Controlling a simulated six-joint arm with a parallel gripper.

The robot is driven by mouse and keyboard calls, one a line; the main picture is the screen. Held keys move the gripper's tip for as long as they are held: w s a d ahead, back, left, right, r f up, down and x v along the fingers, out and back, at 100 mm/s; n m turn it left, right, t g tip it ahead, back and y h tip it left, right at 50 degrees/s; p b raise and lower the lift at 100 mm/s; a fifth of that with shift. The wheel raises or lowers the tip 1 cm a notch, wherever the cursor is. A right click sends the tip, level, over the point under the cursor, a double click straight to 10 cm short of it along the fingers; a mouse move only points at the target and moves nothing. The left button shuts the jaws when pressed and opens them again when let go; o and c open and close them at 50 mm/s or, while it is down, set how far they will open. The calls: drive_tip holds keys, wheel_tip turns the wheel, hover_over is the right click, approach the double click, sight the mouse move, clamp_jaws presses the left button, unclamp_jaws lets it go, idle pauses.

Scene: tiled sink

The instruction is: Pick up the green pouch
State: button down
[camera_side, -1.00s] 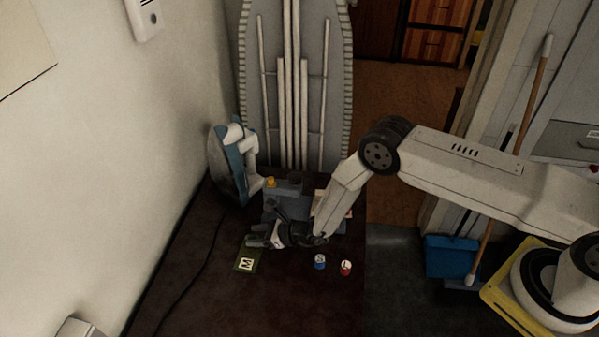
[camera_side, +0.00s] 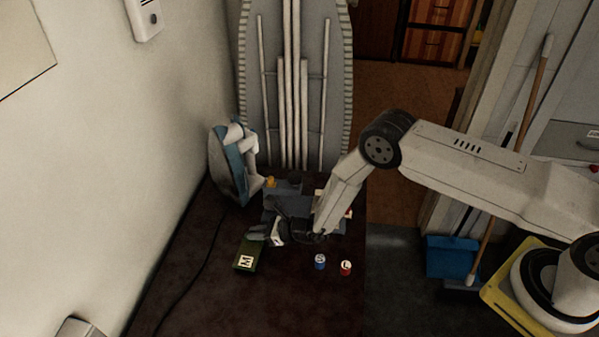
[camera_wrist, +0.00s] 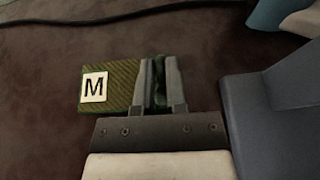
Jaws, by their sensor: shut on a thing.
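The green pouch (camera_side: 247,261) has a white label with a black "M". In the side view it is at the left end of my gripper (camera_side: 254,234), over the dark tabletop. In the wrist view the pouch (camera_wrist: 118,88) lies to the left, with its right end between the two fingers. My gripper (camera_wrist: 160,85) is shut on that end, and a little bunched green shows between the fingers. Part of the pouch is hidden by the left finger. I cannot tell how far it is above the surface.
A blue-grey bin (camera_wrist: 270,120) stands close to the right of my gripper. A blue can (camera_side: 320,262) and a red can (camera_side: 345,268) stand to the right. A blue and white iron (camera_side: 232,165) stands upright at the back left. A dark cord (camera_side: 205,255) runs along the left side.

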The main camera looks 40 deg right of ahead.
drive_tip(key=shift+r, duration=0.5)
drive_tip(key=s+d+r, duration=0.2)
drive_tip(key=s+r, duration=0.3)
drive_tip(key=s, duration=0.1)
drive_tip(key=s+d+r, duration=0.2)
drive_tip(key=s+r, duration=0.3)
drive_tip(key=s, duration=0.2)
drive_tip(key=shift+d+r, duration=0.3)
drive_tip(key=shift+r, duration=0.1)
drive_tip(key=shift+s, duration=0.15)
